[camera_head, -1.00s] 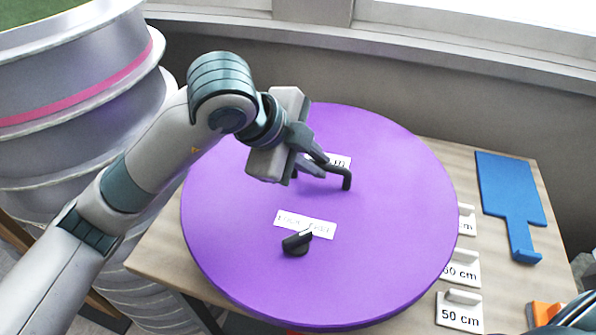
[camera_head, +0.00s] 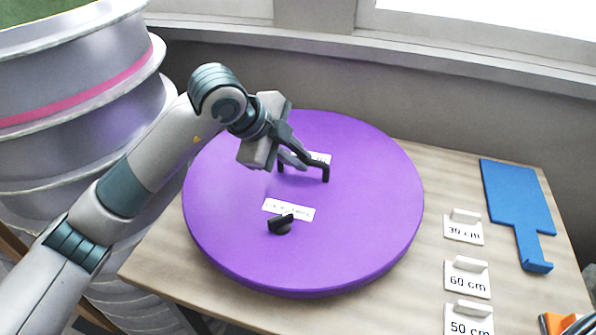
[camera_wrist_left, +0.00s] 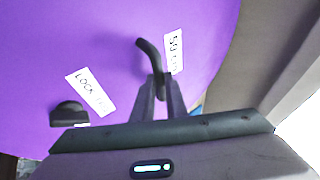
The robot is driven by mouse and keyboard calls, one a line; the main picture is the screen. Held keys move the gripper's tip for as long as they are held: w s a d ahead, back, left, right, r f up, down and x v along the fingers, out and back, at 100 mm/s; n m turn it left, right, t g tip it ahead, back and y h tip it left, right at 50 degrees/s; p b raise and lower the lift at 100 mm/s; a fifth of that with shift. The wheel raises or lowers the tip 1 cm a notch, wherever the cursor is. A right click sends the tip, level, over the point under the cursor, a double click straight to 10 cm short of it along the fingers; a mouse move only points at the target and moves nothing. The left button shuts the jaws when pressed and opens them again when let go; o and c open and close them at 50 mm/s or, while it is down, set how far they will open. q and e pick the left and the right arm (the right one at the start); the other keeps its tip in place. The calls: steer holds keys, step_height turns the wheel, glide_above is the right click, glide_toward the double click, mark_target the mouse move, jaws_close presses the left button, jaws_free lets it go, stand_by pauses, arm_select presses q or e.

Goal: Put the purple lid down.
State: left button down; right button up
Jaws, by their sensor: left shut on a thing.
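The round purple lid (camera_head: 360,215) is level over the wooden table, low over its top; I cannot tell whether its underside touches. A black bar handle (camera_head: 326,173) stands up from its middle, and a black knob (camera_head: 281,225) sits nearer its front edge. My left gripper (camera_head: 303,163) is shut on the handle. The left wrist view shows the fingers (camera_wrist_left: 160,95) meeting at the bent handle (camera_wrist_left: 147,50), with the lid (camera_wrist_left: 105,35) behind, the knob (camera_wrist_left: 69,113) and a white "LOCK" label (camera_wrist_left: 90,92). My right gripper is not visible.
The wooden table (camera_head: 400,290) has white stands marked 30 cm (camera_head: 463,232), 60 cm (camera_head: 468,282) and 50 cm (camera_head: 468,322) right of the lid. A blue flat plate (camera_head: 518,195) lies beyond them. Grey ringed moulds (camera_head: 60,90) are stacked at the left; a wall is behind.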

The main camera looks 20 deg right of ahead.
mark_target(303, 176)
arm_select(q)
steer(key=shift+f+b, duration=0.9)
steer(key=shift+f, duration=1)
steer(key=c, duration=1.8)
jaws_free()
steer(key=shift+f, duration=0.1)
steer(key=shift+o, duration=0.2)
